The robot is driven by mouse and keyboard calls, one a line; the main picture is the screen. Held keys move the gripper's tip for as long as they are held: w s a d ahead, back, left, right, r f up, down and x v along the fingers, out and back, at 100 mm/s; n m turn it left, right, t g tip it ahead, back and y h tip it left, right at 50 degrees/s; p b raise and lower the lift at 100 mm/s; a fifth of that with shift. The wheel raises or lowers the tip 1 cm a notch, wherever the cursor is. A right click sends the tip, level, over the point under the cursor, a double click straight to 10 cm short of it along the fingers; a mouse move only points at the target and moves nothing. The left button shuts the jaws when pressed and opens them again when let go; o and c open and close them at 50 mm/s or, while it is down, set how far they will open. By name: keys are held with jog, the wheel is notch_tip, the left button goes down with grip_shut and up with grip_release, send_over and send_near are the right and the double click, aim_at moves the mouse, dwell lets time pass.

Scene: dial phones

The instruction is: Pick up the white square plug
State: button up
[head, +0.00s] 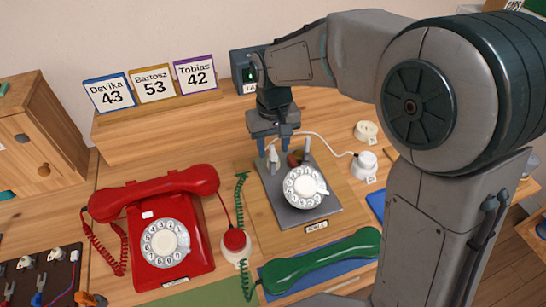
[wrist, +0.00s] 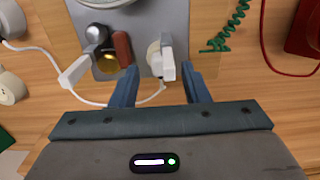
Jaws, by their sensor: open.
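The grey phone base (head: 325,209) carries a white dial (head: 304,188) and small fittings at its back edge. A white blocky plug (head: 273,158) stands at the back left of this base; it shows in the wrist view (wrist: 167,62). A second white plug (wrist: 75,70) with a white cord is at the left in the wrist view. I cannot tell for certain which is the square plug. My gripper (wrist: 161,74) is open and empty, its blue fingers either side of the first plug's near end. In the head view my gripper (head: 276,142) is above the back edge.
A red-brown piece (wrist: 122,47) and a dark round knob (wrist: 97,34) stand between the two plugs. A red phone (head: 170,230) is at left, a green handset (head: 325,262) in front. A white round fitting (head: 365,163) holds the cord at right.

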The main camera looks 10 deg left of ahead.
notch_tip(320, 180, down, 2)
jog(key=shift+f, duration=0.2)
grip_shut()
jog(key=shift+r, duration=0.15)
